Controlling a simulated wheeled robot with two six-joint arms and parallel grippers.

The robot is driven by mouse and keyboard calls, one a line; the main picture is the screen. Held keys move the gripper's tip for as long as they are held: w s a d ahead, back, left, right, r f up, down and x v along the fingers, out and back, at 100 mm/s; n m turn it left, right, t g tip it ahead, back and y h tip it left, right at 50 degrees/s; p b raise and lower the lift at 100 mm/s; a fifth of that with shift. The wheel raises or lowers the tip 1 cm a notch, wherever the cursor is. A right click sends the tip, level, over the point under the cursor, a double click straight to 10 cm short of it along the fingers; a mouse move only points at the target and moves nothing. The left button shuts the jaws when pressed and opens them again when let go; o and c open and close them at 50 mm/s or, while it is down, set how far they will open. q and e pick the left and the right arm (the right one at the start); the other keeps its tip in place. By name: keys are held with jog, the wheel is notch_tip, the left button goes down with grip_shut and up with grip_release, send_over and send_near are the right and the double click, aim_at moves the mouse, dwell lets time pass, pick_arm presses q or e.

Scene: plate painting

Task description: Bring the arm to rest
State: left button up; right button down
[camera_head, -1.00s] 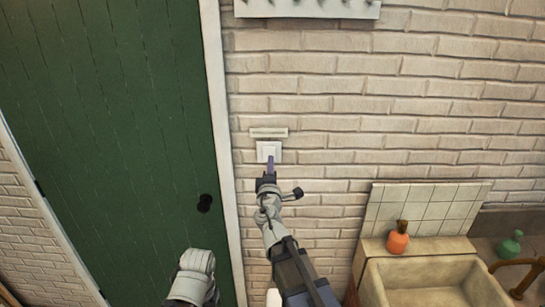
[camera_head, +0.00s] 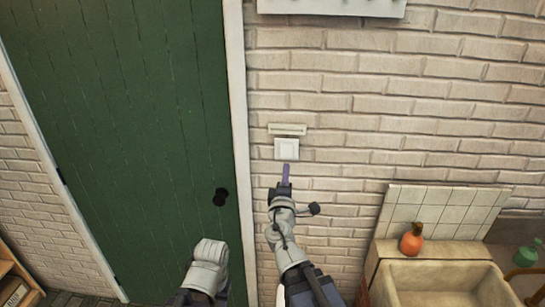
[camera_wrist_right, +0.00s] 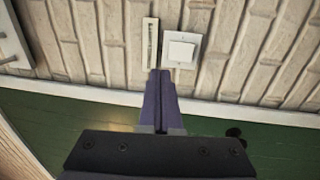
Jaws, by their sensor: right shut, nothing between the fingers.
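My right gripper (camera_head: 286,174) is shut with nothing between its fingers. It points up at the brick wall, just below a white light switch (camera_head: 286,149). In the right wrist view the shut fingers (camera_wrist_right: 157,100) show with the switch (camera_wrist_right: 182,50) beyond them to the right. The fingertips look apart from the switch in the head view. My left arm shows at the bottom of the head view, but its gripper cannot be made out.
A green door (camera_head: 130,130) with a dark knob (camera_head: 221,197) stands on the left. A narrow plate (camera_head: 287,129) sits above the switch. At lower right are a stone sink (camera_head: 440,283), an orange bottle (camera_head: 411,240) and a green bottle (camera_head: 528,255). A shelf (camera_head: 12,275) stands at lower left.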

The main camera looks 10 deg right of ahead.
jog(key=s+f+m+g+b, duration=0.1)
jog(key=s+f+m+g, duration=0.25)
jog(key=f, duration=0.25)
jog(key=s+f+m+g+h, duration=0.1)
jog(key=s+f+m+g, duration=0.25)
jog(key=f, duration=0.25)
jog(key=s+f+m+g+b, duration=0.1)
jog(key=s+f+m+g, duration=0.25)
jog(key=f, duration=0.25)
jog(key=s+a+f+g+y, duration=0.5)
jog(key=s+a+f+g, duration=0.3)
jog(key=s+a, duration=0.4)
jog(key=shift+s+a+f, duration=0.2)
jog(key=shift+s+f, duration=0.3)
jog(key=shift+f, duration=0.05)
